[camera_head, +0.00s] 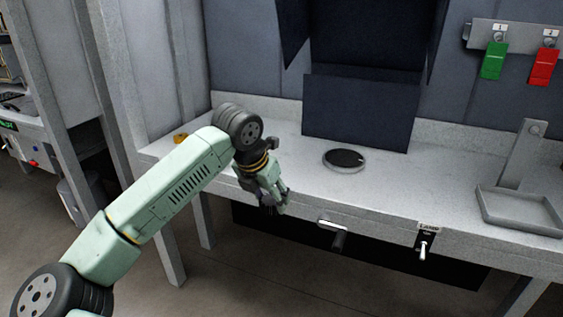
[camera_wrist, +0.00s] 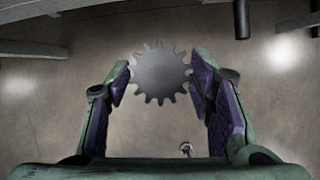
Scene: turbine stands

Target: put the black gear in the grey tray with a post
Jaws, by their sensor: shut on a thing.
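My gripper (camera_head: 275,200) hangs just in front of the table's front edge, left of the middle, in the head view. In the wrist view a dark toothed gear (camera_wrist: 160,72) sits between the two fingertips, and my gripper is shut on it. In the head view I cannot make out the gear at the gripper. The grey tray (camera_head: 545,229) lies on the table at the far right, with a low rim and an upright post (camera_head: 522,155) at its back. My gripper is far to the left of this tray.
A round dark disc with a pale rim (camera_head: 345,160) lies on the table (camera_head: 410,185) between my gripper and the tray. A dark box-like housing (camera_head: 360,112) stands behind it. A lever (camera_head: 423,247) and a handle (camera_head: 333,232) stick out of the front edge. Green (camera_head: 494,61) and red (camera_head: 543,67) tags hang above.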

